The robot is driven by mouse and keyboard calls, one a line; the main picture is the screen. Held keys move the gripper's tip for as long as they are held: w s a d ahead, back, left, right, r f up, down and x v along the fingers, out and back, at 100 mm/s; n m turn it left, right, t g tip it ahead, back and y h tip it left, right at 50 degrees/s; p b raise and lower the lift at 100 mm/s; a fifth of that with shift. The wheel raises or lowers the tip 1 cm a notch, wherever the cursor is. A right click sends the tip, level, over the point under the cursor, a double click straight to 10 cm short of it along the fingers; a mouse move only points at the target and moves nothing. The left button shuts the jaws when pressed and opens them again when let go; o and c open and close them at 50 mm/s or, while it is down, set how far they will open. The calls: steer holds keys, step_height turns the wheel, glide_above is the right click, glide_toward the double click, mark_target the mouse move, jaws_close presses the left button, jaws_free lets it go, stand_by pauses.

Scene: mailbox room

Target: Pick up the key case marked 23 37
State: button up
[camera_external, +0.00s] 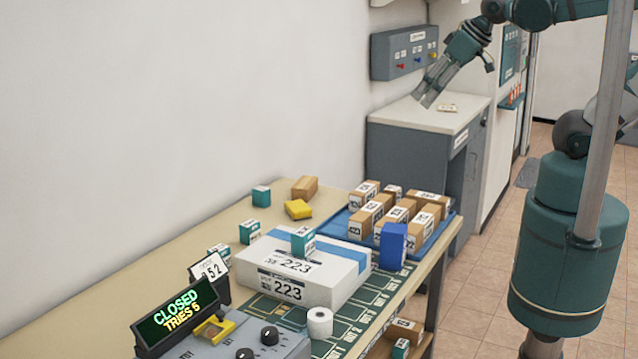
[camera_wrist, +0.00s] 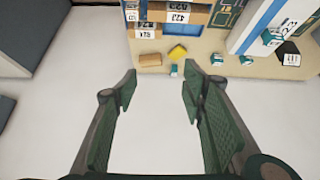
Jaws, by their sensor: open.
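No label reading 23 37 can be made out, so I cannot tell which thing is the key case. Small teal-and-white boxes stand on the long table: one at the back (camera_external: 261,196), one nearer (camera_external: 250,232), one on top of the large white parcel (camera_external: 330,262). Teal boxes also show in the wrist view, one near the table edge (camera_wrist: 174,70). My gripper (camera_external: 430,98) is raised at the upper right, pointing down-left by the grey cabinet. In the wrist view its open jaws (camera_wrist: 160,90) have nothing between them.
A blue tray (camera_external: 452,222) holds several brown labelled boxes. A blue box (camera_external: 393,246) stands before it. A yellow block (camera_external: 298,209) and a brown box (camera_external: 305,187) lie behind. A CLOSED, TRIES 5 display (camera_external: 178,314) stands in front.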

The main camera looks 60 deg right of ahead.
steer(key=w+a+r+n+g, duration=0.1)
steer(key=w+a+n, duration=0.1)
steer(key=w+a, duration=0.35)
steer(key=w+a+r+n+g, duration=0.1)
steer(key=w+a+n, duration=0.2)
steer(key=w, duration=0.6)
steer(key=n+g+b, duration=0.2)
steer(key=n+g, duration=0.3)
steer(key=n, duration=0.7)
glide_above(218, 248)
steer(key=f, duration=3)
steer(key=shift+w+d+f, duration=0.1)
steer(key=shift+w+d, duration=0.05)
steer(key=shift+d, duration=0.05)
steer(key=shift+a+f, duration=0.15)
steer(key=shift+f, duration=0.15)
steer(key=shift+f+p, duration=0.3)
steer(key=shift+f, duration=0.95)
